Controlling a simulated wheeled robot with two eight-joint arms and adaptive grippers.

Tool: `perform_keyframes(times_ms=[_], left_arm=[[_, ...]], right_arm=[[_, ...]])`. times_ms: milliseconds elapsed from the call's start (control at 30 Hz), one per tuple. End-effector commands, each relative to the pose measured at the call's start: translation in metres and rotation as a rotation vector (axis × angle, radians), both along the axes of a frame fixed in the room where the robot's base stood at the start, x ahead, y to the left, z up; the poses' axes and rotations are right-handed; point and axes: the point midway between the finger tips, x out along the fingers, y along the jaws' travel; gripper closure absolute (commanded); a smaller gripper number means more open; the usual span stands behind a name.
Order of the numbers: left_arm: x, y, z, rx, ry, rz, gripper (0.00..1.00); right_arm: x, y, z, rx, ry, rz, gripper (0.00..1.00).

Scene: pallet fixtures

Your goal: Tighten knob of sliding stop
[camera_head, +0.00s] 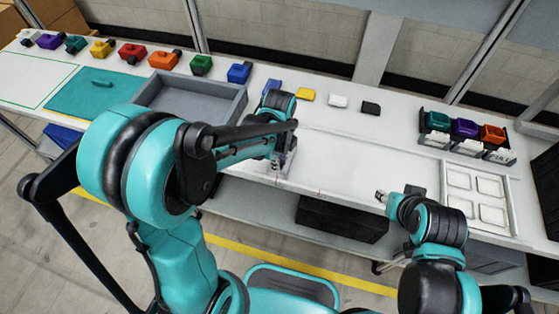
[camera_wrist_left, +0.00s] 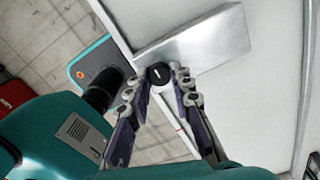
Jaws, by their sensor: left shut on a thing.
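In the left wrist view, the sliding stop (camera_wrist_left: 205,42) is a pale metal block on the white table. Its round black knob (camera_wrist_left: 158,74) bears a white line and sits at the block's near edge. My left gripper (camera_wrist_left: 158,84) is shut on the knob, with one finger on each side. In the head view, my left gripper (camera_head: 279,160) is down at the table's front edge by the stop, partly covered by my arm; the knob cannot be made out there. My right gripper (camera_head: 381,196) is small and apart from the stop; its fingers are unclear.
A grey tray (camera_head: 238,108) stands left of the stop. Several coloured parts line the back of the table. A rack (camera_head: 421,134) with coloured parts and a white compartment tray (camera_head: 449,204) are at the right. The table between stop and compartment tray is clear.

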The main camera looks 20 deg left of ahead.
Motion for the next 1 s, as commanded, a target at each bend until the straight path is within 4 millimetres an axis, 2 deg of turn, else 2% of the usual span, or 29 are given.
perform_keyframes(times_ms=[167, 200, 267, 300, 667, 767, 1000], left_arm=[[0.0, 0.0, 0.0, 0.0, 0.0, 0.0, 1.0], [0.0, 0.0, 0.0, 0.0, 0.0, 0.0, 0.76], [0.0, 0.0, 0.0, 0.0, 0.0, 0.0, 0.6], [0.0, 0.0, 0.0, 0.0, 0.0, 0.0, 0.58], [0.0, 0.0, 0.005, 0.0, 0.0, 0.001, 0.58], [0.0, 0.0, 0.018, 0.0, 0.0, 0.001, 0.58], [0.0, 0.0, 0.07, 0.0, 0.0, 0.001, 0.58]], right_arm=[[0.0, 0.0, 0.0, 0.0, 0.0, 0.0, 0.6], [0.0, 0.0, 0.0, 0.0, 0.0, 0.0, 0.6], [0.0, 0.0, 0.0, 0.0, 0.0, 0.0, 0.6], [0.0, 0.0, 0.0, 0.0, 0.0, 0.0, 0.6], [0.0, 0.0, 0.0, 0.0, 0.0, 0.0, 0.6], [0.0, 0.0, 0.0, 0.0, 0.0, 0.0, 0.6], [0.0, 0.0, 0.0, 0.0, 0.0, 0.0, 0.6]])
